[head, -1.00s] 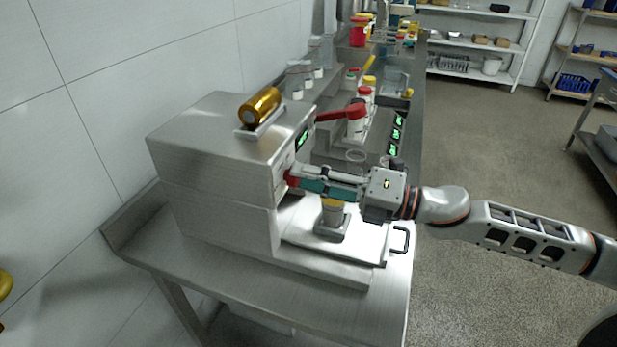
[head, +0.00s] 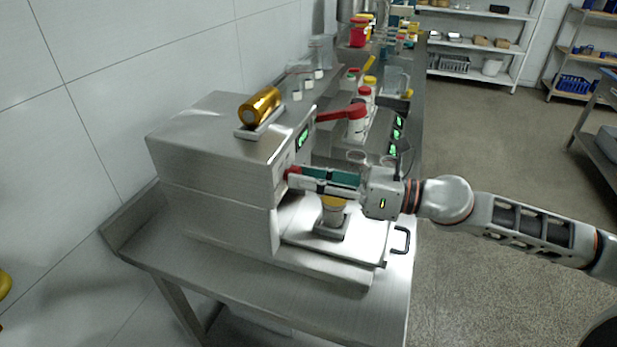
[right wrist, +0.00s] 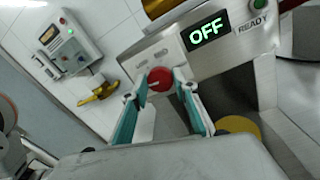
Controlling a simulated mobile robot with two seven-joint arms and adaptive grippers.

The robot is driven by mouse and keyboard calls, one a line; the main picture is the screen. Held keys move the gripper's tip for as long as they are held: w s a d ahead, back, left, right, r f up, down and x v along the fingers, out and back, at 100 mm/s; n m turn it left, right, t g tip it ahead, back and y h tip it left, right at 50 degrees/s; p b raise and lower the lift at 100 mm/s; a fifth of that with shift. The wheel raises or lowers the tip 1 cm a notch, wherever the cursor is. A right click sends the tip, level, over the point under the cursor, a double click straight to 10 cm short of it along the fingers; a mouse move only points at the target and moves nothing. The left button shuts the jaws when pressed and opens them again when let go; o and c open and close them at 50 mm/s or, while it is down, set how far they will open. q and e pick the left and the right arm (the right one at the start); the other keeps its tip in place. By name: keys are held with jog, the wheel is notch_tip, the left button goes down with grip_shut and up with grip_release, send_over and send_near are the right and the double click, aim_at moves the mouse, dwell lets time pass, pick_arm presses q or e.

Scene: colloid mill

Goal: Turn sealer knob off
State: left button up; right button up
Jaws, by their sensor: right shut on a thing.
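The sealer (head: 215,165) is a steel box machine on the bench at the left in the head view. Its red knob (right wrist: 160,79) is on the front panel, and the display (right wrist: 204,30) above it reads OFF in green. In the head view the knob (head: 292,171) is mostly hidden at my right gripper's fingertips. My right gripper (right wrist: 158,90) is shut on the knob, one teal-padded finger on each side; it comes in from the right in the head view (head: 300,177). My left gripper is not in view.
A gold roll (head: 260,106) lies on top of the sealer. A red lever (head: 341,113) sticks out above my right gripper. A cup (head: 333,208) stands on a holder below the gripper. Jars and machines fill the bench behind; the floor at right is clear.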

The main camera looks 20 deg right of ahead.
jog(key=shift+f+n, duration=0.15)
jog(key=shift+n, duration=0.55)
jog(key=o, duration=1.1)
jog(key=v, duration=1.2)
jog(key=shift+r, duration=0.2)
